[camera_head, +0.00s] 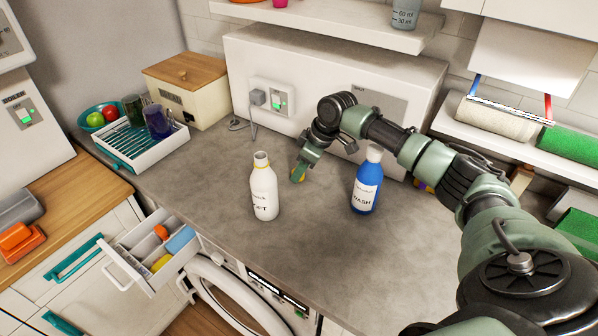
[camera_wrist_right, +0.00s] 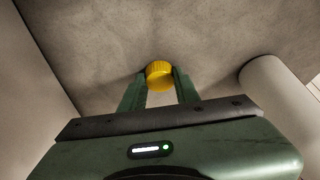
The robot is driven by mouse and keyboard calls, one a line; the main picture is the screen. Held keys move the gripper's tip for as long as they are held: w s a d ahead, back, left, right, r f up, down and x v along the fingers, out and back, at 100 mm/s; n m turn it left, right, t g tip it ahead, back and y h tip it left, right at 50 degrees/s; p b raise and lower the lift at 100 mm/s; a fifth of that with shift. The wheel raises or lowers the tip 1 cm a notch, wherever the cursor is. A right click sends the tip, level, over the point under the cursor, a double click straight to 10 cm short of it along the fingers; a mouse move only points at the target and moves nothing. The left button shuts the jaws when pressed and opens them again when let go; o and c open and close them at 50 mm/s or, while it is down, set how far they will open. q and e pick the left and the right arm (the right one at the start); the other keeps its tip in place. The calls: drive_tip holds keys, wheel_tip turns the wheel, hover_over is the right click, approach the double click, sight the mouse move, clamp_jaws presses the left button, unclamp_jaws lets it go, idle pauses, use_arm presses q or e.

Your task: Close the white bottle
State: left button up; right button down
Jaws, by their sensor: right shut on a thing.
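The white bottle (camera_head: 264,190) stands upright on the grey counter, with its neck open and no cap on it. My right gripper (camera_head: 297,176) is just to the right of the bottle, pointing down close to the counter. In the right wrist view my right gripper (camera_wrist_right: 160,84) is shut on a yellow cap (camera_wrist_right: 160,75). A white rounded shape (camera_wrist_right: 278,95) at the right of the wrist view looks like the bottle's side. My left gripper is not in view.
A blue bottle (camera_head: 366,182) with a white cap stands right of my gripper, beneath my right arm. A dish rack (camera_head: 140,150) with cups stands at the back left. An open drawer (camera_head: 150,250) juts out below the counter. The front counter is clear.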

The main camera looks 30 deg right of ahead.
drive_tip(key=shift+r, duration=0.15)
wheel_tip(320, 180, up, 20)
drive_tip(key=b, duration=0.2)
idle(0.4)
